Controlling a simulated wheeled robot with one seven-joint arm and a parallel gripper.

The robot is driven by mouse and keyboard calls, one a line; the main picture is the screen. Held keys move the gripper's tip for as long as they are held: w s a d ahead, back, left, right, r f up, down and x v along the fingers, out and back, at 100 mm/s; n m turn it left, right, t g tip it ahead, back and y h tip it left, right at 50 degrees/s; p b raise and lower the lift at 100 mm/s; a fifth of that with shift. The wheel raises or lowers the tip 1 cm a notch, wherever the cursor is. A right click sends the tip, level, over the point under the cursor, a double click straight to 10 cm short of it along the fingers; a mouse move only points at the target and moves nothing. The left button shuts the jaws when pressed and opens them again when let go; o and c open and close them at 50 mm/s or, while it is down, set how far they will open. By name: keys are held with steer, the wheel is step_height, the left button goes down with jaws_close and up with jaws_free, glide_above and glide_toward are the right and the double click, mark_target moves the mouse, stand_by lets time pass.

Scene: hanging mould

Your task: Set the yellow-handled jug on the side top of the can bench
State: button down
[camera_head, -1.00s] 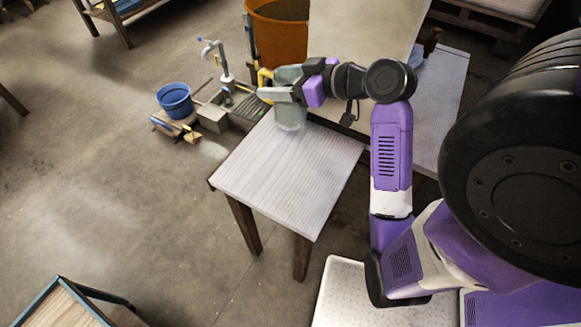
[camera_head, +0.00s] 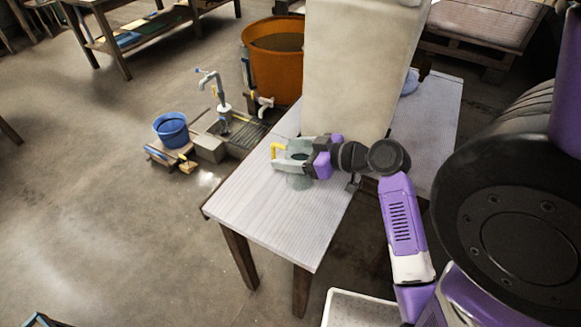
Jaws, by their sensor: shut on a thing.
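The jug (camera_head: 298,182) is a translucent grey-green vessel with a yellow handle, which shows at its left side. My gripper (camera_head: 283,157) reaches in from the right and is shut on the jug, with its fingers covering part of the body. The can bench (camera_head: 270,222) has a pale ribbed top and brown wooden legs. The jug looks upright over the bench's near left side top, just in front of the big can. I cannot tell whether its base touches the top.
The large beige can (camera_head: 350,75) stands on the bench behind the jug. An orange tub (camera_head: 276,65), a tap stand (camera_head: 222,95) and a blue bucket (camera_head: 172,130) are beyond the bench's left edge. The bench top's near left part is clear.

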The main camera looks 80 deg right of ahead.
steer(key=shift+f, duration=2.4)
steer(key=shift+f+b, duration=0.15)
steer(key=shift+b, duration=0.2)
steer(key=shift+c, duration=1)
jaws_free()
steer(key=shift+s+r, duration=0.15)
steer(key=shift+r, duration=0.05)
steer(key=v, duration=1.1)
steer(key=shift+s+a, duration=0.15)
steer(key=shift+s, duration=0.2)
